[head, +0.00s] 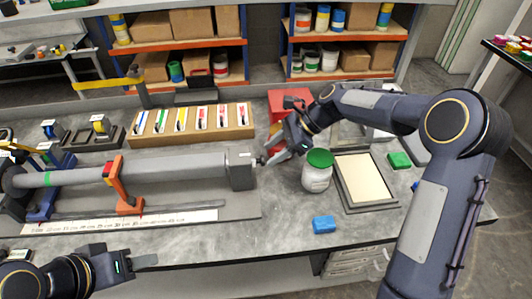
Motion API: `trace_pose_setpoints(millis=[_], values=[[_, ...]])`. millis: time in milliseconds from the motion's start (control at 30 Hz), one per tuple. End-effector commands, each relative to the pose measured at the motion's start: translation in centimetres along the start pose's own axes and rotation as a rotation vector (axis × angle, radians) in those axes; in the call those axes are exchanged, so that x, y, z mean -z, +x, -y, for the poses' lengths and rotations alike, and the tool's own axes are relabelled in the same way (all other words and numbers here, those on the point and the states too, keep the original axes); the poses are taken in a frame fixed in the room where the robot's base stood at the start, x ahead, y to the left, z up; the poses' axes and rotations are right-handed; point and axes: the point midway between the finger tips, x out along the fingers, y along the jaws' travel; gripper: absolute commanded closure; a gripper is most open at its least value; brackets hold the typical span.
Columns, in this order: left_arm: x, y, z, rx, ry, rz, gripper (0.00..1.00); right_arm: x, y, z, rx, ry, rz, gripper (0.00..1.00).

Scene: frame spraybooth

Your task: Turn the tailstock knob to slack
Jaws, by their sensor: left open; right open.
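The tailstock (240,172) is a grey block at the right end of the long grey tube fixture on the bench. Its small knob (258,162) sticks out of the right side. My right gripper (270,157) is open at the knob, its fingertips close around or beside it; I cannot tell whether they touch it. My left gripper (150,262) is open and empty, low over the front edge of the bench, apart from the fixture.
A white jar with a green lid (317,178) stands just right of my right gripper. A cardboard rack (190,128) stands behind the tube. The front middle of the bench is clear.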

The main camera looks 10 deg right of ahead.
Motion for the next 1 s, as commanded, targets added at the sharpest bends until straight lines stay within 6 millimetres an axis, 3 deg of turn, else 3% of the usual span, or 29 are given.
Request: trace_pose_setpoints(millis=[233, 567, 900, 1000], values=[[0.2, -0.4, -0.2, 0.000, 0.000, 0.000, 0.53, -0.1, 3.0, 0.0, 0.000, -0.001, 0.000, 0.51], [0.2, -0.4, -0.2, 0.000, 0.000, -0.001, 0.53, 0.0, 3.5, 0.0, 0.002, -0.001, 0.000, 0.51], [0.2, -0.4, -0.2, 0.000, 0.000, -0.001, 0.53, 0.0, 3.4, 0.0, 0.002, -0.001, 0.000, 0.94], [0.2, -0.3, -0.1, 0.000, 0.000, -0.001, 0.53, 0.0, 3.5, 0.0, 0.004, -0.003, 0.000, 0.94]])
